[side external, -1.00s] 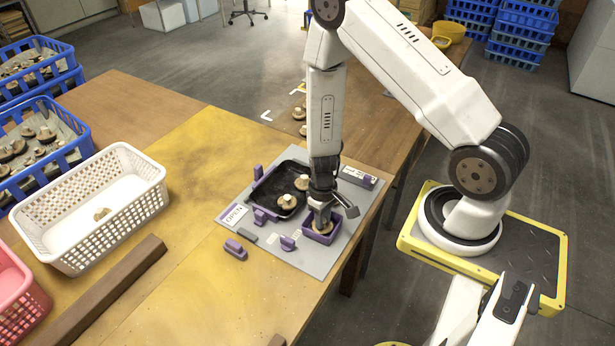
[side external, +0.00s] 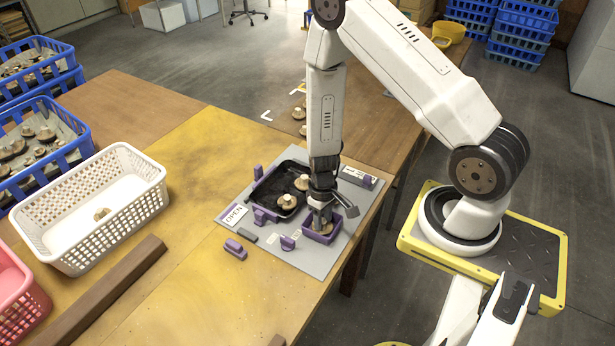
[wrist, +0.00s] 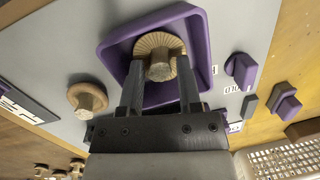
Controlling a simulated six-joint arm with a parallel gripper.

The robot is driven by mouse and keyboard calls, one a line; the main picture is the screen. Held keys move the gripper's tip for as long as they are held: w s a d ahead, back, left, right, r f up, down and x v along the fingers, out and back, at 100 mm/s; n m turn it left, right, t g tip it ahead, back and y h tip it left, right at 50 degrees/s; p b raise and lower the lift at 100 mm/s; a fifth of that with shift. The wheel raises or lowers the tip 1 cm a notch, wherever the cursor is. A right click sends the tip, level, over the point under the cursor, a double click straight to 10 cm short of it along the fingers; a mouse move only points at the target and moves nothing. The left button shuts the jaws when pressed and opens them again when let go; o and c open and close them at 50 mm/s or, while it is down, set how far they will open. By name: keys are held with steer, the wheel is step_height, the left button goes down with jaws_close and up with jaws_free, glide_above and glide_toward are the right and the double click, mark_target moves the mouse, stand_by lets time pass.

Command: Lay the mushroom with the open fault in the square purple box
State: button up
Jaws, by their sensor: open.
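The square purple box (side external: 318,239) stands on the grey board, and its walls also show in the wrist view (wrist: 204,52). A mushroom (wrist: 159,47) lies in it gills up, its stem toward the wrist camera. In the side view the mushroom is mostly hidden by my gripper (side external: 321,221). My gripper is open, with its fingers (wrist: 161,95) reaching down into the box on either side of the stem. Another brown mushroom (wrist: 87,97) lies stem up on the board outside the box, left of it in the wrist view.
A white basket (side external: 100,235) with a mushroom stands farther left. The yellow tabletop (side external: 200,265) in front is largely clear.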

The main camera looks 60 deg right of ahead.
step_height(320, 180, up, 12)
steer(key=w+d, duration=0.1)
steer(key=shift+d, duration=0.15)
stand_by(0.7)
steer(key=shift+w, duration=0.1)
stand_by(0.5)
steer(key=a+r+n+t, duration=0.1)
steer(key=a+r, duration=0.2)
steer(key=r, duration=0.3)
steer(key=s+a+r+t+h, duration=0.1)
steer(key=a+r+t, duration=0.1)
steer(key=r, duration=0.4)
steer(key=shift+s+a+r+n+t, duration=0.2)
steer(key=shift+a+n+t, duration=0.15)
steer(key=shift+a, duration=0.4)
